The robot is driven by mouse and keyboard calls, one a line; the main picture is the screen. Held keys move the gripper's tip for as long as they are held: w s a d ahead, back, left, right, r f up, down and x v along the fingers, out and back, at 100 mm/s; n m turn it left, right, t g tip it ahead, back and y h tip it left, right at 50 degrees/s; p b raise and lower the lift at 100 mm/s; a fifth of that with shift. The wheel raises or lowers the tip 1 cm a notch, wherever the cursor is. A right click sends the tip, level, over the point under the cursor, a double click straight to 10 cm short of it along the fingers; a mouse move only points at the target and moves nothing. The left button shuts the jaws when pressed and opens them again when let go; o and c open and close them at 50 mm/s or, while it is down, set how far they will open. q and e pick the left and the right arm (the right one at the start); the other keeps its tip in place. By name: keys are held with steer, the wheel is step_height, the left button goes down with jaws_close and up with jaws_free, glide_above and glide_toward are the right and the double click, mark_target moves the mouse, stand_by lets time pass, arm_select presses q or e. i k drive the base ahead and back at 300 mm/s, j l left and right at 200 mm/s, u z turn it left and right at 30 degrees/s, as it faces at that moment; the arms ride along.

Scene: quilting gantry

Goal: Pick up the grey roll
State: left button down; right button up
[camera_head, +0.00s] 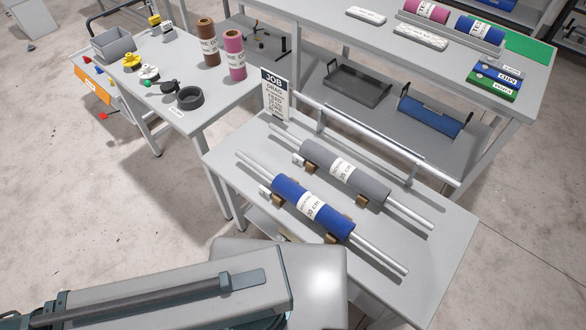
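The grey roll (371,186) lies on a silvery rod on the near table, behind the blue roll. It has a white label around its middle, partly readable as a length in cm. The rod sticks out at both ends, and small brown supports show under the roll. Neither of my grippers is in view, and nothing is seen touching the roll.
A blue roll (332,221) on a similar rod lies in front of the grey roll. A long metal rail (375,140) runs behind it, with a job card (275,93) at the left. The table's (425,275) right front area is bare. Brown (208,57) and pink (234,47) rolls stand upright on the left table.

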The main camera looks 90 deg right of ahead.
mark_target(372, 189)
steer(key=z, duration=3.5)
steer(key=j+z, duration=0.1)
steer(key=z, duration=0.65)
steer(key=j+z, duration=0.1)
steer(key=z, duration=0.3)
steer(key=k, duration=0.05)
